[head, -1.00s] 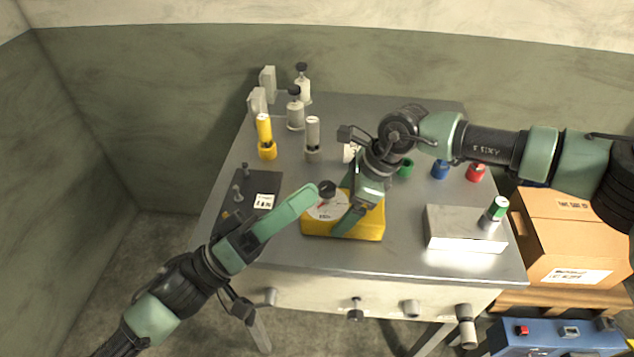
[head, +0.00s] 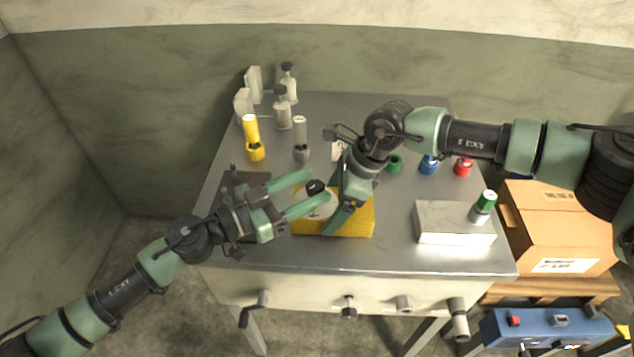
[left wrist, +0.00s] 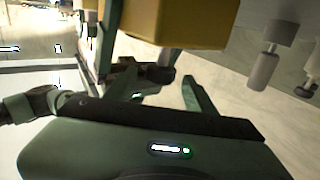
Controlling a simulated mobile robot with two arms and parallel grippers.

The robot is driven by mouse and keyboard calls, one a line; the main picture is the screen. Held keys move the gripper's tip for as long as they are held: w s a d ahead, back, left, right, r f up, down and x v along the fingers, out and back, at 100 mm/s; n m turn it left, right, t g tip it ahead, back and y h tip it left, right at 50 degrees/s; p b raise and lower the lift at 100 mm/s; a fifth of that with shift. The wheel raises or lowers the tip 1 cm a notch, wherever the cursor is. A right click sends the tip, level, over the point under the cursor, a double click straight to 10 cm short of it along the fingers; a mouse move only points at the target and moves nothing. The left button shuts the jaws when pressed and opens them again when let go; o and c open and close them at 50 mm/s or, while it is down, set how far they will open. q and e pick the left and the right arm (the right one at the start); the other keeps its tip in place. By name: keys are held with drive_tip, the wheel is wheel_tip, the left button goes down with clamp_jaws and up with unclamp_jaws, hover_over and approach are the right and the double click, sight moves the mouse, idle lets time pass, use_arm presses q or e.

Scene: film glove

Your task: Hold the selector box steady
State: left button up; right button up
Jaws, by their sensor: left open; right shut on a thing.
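The selector box (head: 362,224) is yellow with a pale dial face (head: 318,208) and a black knob (head: 316,187). It sits flat near the front middle of the metal table (head: 400,255). My right gripper (head: 336,222) reaches down from above and is shut on the box; its far finger is mostly hidden. My left gripper (head: 318,190) is open, with its two fingers on either side of the knob, over the box's left part. I cannot tell whether they touch the knob. In the left wrist view the yellow box (left wrist: 190,22) fills the top, with the dark knob (left wrist: 160,75) below it.
A yellow cylinder (head: 251,138) and a grey cylinder (head: 300,140) stand behind. Handles project from the table front.

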use_arm(q)
drive_tip(key=shift+x, duration=1.15)
clamp_jaws()
drive_tip(key=shift+d+r+n+t, duration=0.2)
drive_tip(key=shift+r+n+t, duration=0.1)
drive_tip(key=shift+r+t, duration=0.1)
drive_tip(key=n+t+y, duration=0.1)
drive_tip(key=y, duration=0.1)
drive_tip(key=n+t+y, duration=0.3)
drive_tip(key=n+y, duration=0.1)
drive_tip(key=shift+s+f+t, duration=0.1)
drive_tip(key=shift+f+t, duration=0.15)
drive_tip(key=shift+t, duration=0.15)
drive_tip(key=n+y, duration=0.1)
drive_tip(key=y, duration=0.1)
drive_tip(key=n+t+y, duration=0.1)
drive_tip(key=n+y, duration=0.1)
drive_tip(key=y, duration=0.1)
drive_tip(key=n+t+y, duration=0.1)
drive_tip(key=n+y, duration=0.1)
drive_tip(key=y, duration=0.1)
drive_tip(key=shift+a, duration=0.3)
drive_tip(key=shift+y, duration=0.6)
